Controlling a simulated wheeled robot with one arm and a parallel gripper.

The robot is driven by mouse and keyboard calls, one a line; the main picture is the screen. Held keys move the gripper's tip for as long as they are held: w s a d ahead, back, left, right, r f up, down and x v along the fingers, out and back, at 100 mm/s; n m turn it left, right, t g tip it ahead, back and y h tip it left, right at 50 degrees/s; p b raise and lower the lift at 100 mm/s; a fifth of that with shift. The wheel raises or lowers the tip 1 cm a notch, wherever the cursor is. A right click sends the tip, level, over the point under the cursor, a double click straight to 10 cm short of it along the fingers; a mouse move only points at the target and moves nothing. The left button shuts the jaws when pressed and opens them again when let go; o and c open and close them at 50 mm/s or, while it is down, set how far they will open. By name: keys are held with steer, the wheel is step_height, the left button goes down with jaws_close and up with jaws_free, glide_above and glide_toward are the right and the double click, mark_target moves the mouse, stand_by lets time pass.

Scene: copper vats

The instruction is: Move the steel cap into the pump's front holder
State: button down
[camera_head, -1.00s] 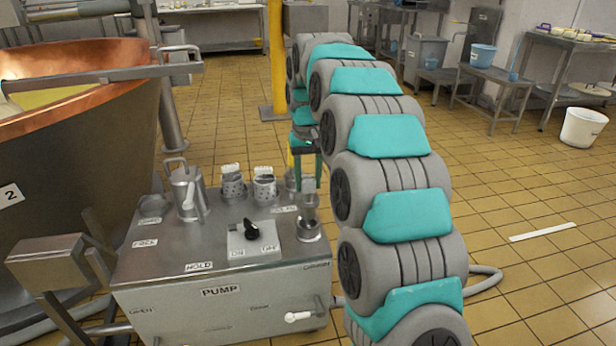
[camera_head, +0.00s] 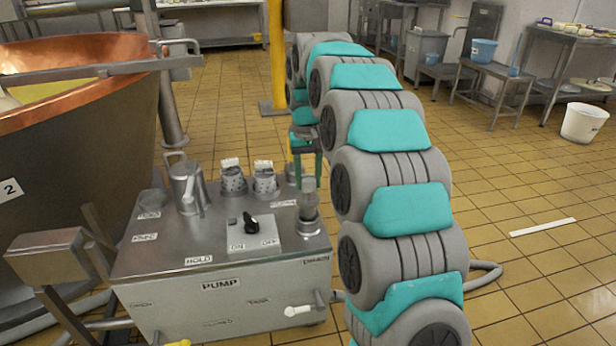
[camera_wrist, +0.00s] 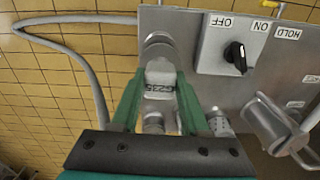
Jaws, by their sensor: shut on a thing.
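The steel cap (camera_head: 309,192) is an upright grey metal piece over the right front corner of the pump's top. My gripper (camera_head: 309,178) is shut on it from above. In the wrist view, the cap (camera_wrist: 160,76) shows a pale label between the green fingers of my gripper (camera_wrist: 161,88). A round steel holder (camera_head: 309,228) stands on the pump (camera_head: 220,310) just below the cap. In the wrist view, this holder (camera_wrist: 157,50) shows just beyond the cap. I cannot tell whether the cap's lower end touches it or is inside it.
Two steel cups with pale tags (camera_head: 234,181) (camera_head: 265,183) and a steel jug (camera_head: 187,188) stand on the pump top. A black knob (camera_head: 251,224) sits at its middle. The copper vat (camera_head: 80,130) is at left; tiled floor (camera_head: 530,200) is open at right.

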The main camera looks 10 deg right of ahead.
mark_target(308, 199)
steer(key=shift+f+b, duration=0.65)
steer(key=shift+f, duration=1.7)
stand_by(0.3)
steer(key=shift+c, duration=1.6)
jaws_free()
step_height(308, 199, up, 7)
steer(key=shift+w+f, duration=0.1)
steer(key=shift+r, duration=0.4)
steer(key=s+f, duration=0.3)
steer(key=s, duration=1.1)
steer(key=s+f+g, duration=0.1)
steer(key=s+f, duration=0.2)
steer(key=s, duration=1.2)
steer(key=s+f, duration=0.3)
steer(key=s, duration=1.1)
steer(key=shift+s+f+g, duration=0.3)
steer(key=shift+f+g, duration=0.1)
